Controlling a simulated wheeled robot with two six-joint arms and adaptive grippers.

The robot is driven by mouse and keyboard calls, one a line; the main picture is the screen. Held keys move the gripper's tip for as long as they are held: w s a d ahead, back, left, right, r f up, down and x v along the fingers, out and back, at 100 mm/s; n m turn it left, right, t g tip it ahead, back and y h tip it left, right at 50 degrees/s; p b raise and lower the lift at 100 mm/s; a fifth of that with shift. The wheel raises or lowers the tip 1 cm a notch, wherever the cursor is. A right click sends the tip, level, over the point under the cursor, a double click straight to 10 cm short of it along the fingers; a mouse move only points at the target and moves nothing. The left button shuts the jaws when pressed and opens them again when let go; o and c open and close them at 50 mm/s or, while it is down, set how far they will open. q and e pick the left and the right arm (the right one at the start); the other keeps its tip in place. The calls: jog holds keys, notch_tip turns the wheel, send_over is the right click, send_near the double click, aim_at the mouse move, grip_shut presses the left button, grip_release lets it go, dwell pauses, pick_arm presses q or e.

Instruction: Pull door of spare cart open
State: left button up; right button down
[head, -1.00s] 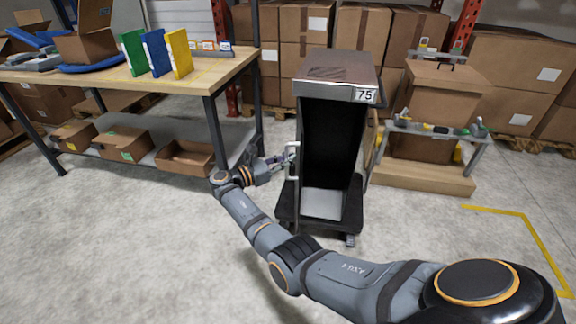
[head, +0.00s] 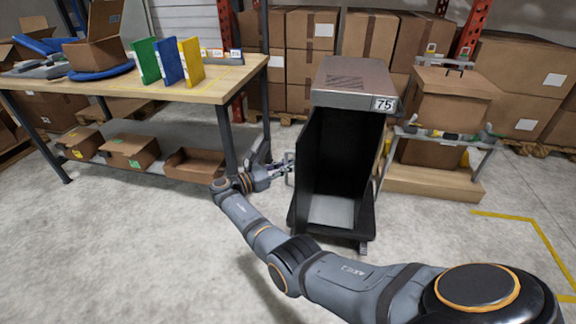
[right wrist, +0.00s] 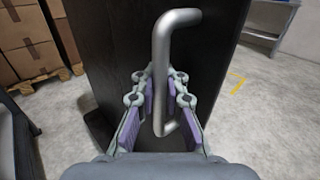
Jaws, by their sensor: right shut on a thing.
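The spare cart (head: 350,82) is a dark, tall cabinet with a grey top and a "75" label. Its front is open and shows a black, empty inside with a pale floor. The door (right wrist: 110,75) is a dark panel in the right wrist view, with a bent silver bar handle (right wrist: 174,22). My right gripper (right wrist: 160,97) has its fingers on both sides of the handle's upright bar and is shut on it. In the head view the right gripper (head: 283,169) is at the cart's left side. My left gripper is not in view.
A workbench (head: 225,92) with coloured binders (head: 168,60) stands left of the cart, close to my right gripper. Stacked cartons stand behind. The floor in front is clear.

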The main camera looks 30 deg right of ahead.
jog(key=shift+s+a+f, duration=0.1)
jog(key=shift+a+f, duration=0.2)
jog(key=shift+f, duration=0.1)
jog(key=c, duration=1.7)
grip_release()
jog(key=shift+a, duration=0.1)
jog(key=shift+o, duration=1.3)
jog(key=shift+a+r, duration=0.1)
jog(key=shift+r, duration=0.1)
jog(key=shift+o, duration=0.2)
jog(key=shift+r, duration=0.1)
jog(key=shift+d, duration=0.2)
jog(key=shift+a, duration=0.1)
jog(key=a, duration=0.7)
jog(key=shift+a, duration=0.2)
